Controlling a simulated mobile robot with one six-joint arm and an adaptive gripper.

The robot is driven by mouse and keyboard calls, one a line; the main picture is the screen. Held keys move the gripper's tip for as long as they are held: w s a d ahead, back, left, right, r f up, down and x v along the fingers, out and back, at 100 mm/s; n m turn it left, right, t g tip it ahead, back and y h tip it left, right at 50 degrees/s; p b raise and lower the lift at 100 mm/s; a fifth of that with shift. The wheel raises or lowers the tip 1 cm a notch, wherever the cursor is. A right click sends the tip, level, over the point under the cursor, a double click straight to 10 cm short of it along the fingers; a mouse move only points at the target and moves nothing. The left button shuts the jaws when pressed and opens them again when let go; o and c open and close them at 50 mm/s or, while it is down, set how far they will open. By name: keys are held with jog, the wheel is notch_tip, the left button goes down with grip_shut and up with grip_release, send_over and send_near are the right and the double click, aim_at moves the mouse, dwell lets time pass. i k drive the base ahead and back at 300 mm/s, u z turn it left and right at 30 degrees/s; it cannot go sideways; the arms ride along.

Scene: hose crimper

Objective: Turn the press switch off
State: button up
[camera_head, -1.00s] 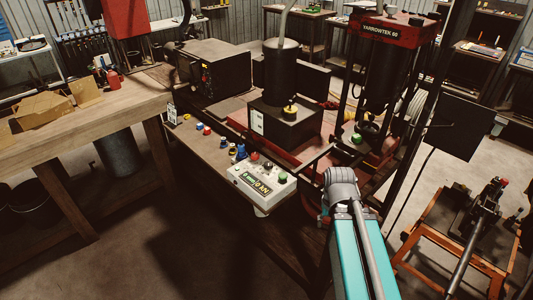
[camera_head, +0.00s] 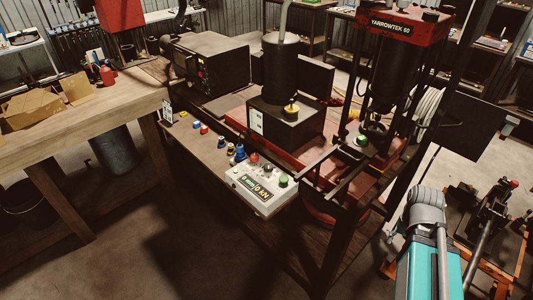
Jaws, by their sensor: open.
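The press (camera_head: 385,75) is a red-topped machine lettered YARROWTEK 60, standing right of the middle. A pale control box (camera_head: 250,196) sits at the bench front edge. Its display (camera_head: 258,187) seems to read 0 mm / 0 KN. On the box are a red button (camera_head: 254,158), a dark knob (camera_head: 268,168) and a green button (camera_head: 283,181). I cannot tell which control is the press switch, or its position. My teal and grey arm reaches in at lower right, apart from the control box. My gripper is not visible.
Small coloured caps (camera_head: 203,128) stand along the bench left of the control box. A black cylinder unit (camera_head: 281,75) stands behind. A wooden table (camera_head: 80,125) is at left, and an orange-framed stand is at right, partly behind my arm. The floor in front is clear.

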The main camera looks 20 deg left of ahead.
aim_at(254, 158)
jog(key=z, duration=0.1)
jog(key=k, duration=1.25)
jog(key=u, duration=0.7)
jog(key=i, duration=1)
jog(key=z, duration=0.1)
